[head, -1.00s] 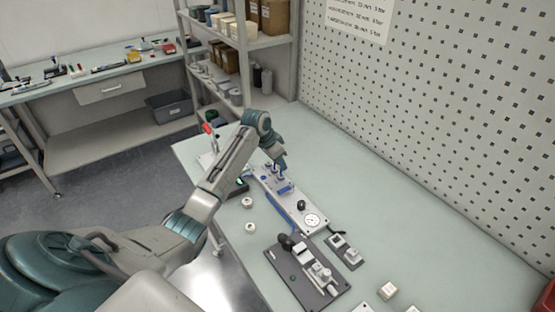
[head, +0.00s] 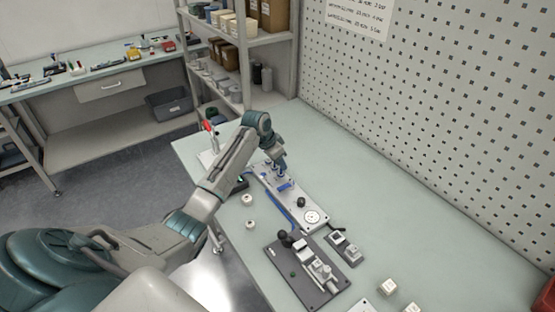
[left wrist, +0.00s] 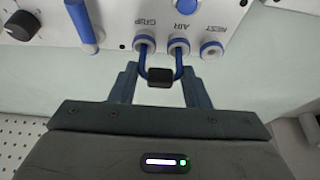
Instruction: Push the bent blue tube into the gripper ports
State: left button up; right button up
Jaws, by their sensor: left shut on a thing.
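The bent blue tube (left wrist: 179,68) is a U-shaped loop with a black block (left wrist: 160,77) at its bend. My left gripper (left wrist: 160,76) is shut on it, one finger on each side of the loop. In the left wrist view the tube's two ends meet the ringed ports marked GRIP (left wrist: 144,43) and AIR (left wrist: 179,46); how deep they sit I cannot tell. In the head view my left gripper (head: 279,168) is over the far end of the white panel (head: 313,230). My right gripper is out of view.
The panel also carries a blue handle (left wrist: 84,25), a black knob (left wrist: 21,25) and a round gauge (head: 312,217). A dark fixture plate (head: 290,277) lies nearer, with small white parts (head: 248,200) to the left.

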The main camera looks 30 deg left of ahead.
pick_arm(q)
jog(key=o, duration=1)
jog(key=shift+o, duration=0.2)
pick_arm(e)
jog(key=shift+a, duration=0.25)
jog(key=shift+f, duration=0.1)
pick_arm(q)
jog(key=b+v, duration=0.2)
jog(key=v, duration=0.8)
jog(key=shift+r+b, duration=0.3)
jog(key=shift+b, duration=0.1)
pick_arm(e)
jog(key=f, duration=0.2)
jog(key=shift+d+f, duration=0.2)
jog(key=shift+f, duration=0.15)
pick_arm(q)
jog(key=shift+s, duration=0.15)
